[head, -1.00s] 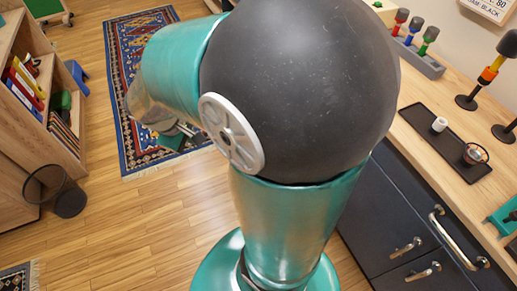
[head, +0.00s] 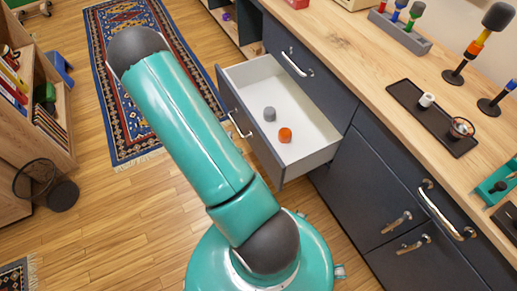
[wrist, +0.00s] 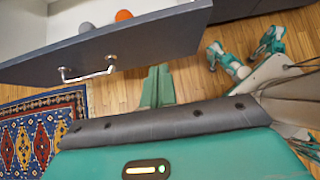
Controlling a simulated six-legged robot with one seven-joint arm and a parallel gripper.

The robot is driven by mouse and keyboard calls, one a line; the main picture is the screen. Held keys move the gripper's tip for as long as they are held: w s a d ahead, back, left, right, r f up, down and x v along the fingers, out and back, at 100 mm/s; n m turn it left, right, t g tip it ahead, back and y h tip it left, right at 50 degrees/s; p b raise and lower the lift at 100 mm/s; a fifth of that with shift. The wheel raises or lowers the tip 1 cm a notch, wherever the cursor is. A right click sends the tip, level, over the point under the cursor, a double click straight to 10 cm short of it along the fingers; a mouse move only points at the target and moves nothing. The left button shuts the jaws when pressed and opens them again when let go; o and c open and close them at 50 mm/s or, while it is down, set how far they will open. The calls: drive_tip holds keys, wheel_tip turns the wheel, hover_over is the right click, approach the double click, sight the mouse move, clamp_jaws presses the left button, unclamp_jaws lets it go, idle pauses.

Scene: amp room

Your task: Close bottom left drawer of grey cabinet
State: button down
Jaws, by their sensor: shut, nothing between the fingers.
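The bottom left drawer (head: 310,155) of the grey cabinet (head: 365,165) is pulled well out, with its white inside showing. It holds a small grey object (head: 269,114) and an orange object (head: 285,135). Its dark front with a metal handle (head: 239,125) faces my arm. In the wrist view the drawer front (wrist: 120,45) spans the top, its handle (wrist: 88,70) left of my fingers. My gripper (wrist: 157,85) is shut and empty, just in front of the drawer front; I cannot tell whether it touches. In the head view my gripper is hidden.
A closed drawer with a handle (head: 293,62) is above the open one. More closed doors and drawers are at the right. The wooden counter (head: 345,45) carries a dark tray (head: 430,118) and several tools. A patterned rug (head: 120,80) and open wooden floor lie left.

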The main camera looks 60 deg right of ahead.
approach(268, 150)
wheel_tip(268, 150, down, 4)
drive_tip(key=s+d, duration=0.2)
drive_tip(key=shift+d+r, duration=0.15)
drive_tip(key=shift+d, duration=0.2)
drive_tip(key=shift+s+d, duration=0.2)
drive_tip(key=shift+d, duration=0.15)
drive_tip(key=shift+d, duration=0.1)
